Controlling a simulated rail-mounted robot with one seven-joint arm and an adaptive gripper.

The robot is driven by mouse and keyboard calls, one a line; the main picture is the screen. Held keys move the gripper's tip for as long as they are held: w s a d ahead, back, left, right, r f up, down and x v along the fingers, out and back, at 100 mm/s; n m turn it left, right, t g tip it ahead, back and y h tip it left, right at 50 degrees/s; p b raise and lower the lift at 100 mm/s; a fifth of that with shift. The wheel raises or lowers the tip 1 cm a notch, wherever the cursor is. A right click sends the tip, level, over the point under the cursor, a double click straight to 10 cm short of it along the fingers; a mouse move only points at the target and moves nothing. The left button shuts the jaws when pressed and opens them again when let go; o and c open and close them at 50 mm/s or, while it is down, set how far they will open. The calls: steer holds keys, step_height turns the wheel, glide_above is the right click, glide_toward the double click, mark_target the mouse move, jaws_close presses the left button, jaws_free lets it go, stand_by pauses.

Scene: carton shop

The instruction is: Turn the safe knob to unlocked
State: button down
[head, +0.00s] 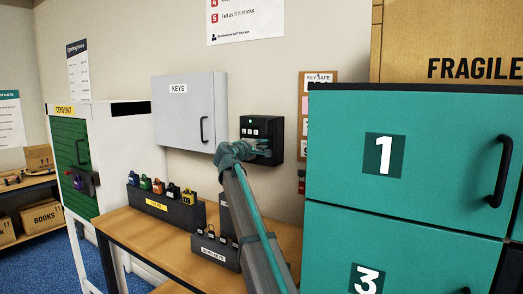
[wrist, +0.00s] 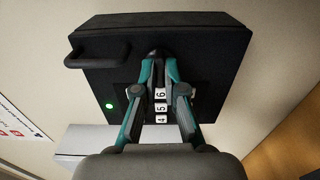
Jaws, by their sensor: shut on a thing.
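The black key safe (head: 274,125) is fixed to the wall, and its front fills much of the wrist view (wrist: 212,50). It has a row of white number windows (wrist: 161,106) reading 4, 5 and 6, a lit green light (wrist: 110,106) and a black bar handle (wrist: 88,60). My gripper (wrist: 158,66) is at the safe's front with both teal fingers closed in around the dark knob (wrist: 157,54), mostly hidden between the fingertips. In the head view my gripper (head: 264,149) covers the lower front of the safe. The knob's pointing direction cannot be told.
A grey KEYS cabinet (head: 185,112) hangs left of the safe. On the wooden bench (head: 135,225) below stand a dark rack of coloured padlocks (head: 170,207) and a DEMO KEYS holder (head: 217,251). Teal lockers (head: 435,165) stand close on the right.

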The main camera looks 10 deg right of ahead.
stand_by(0.5)
steer(key=c, duration=1.3)
jaws_free()
steer(key=shift+o, duration=0.2)
steer(key=shift+s, duration=0.1)
steer(key=v, duration=1.2)
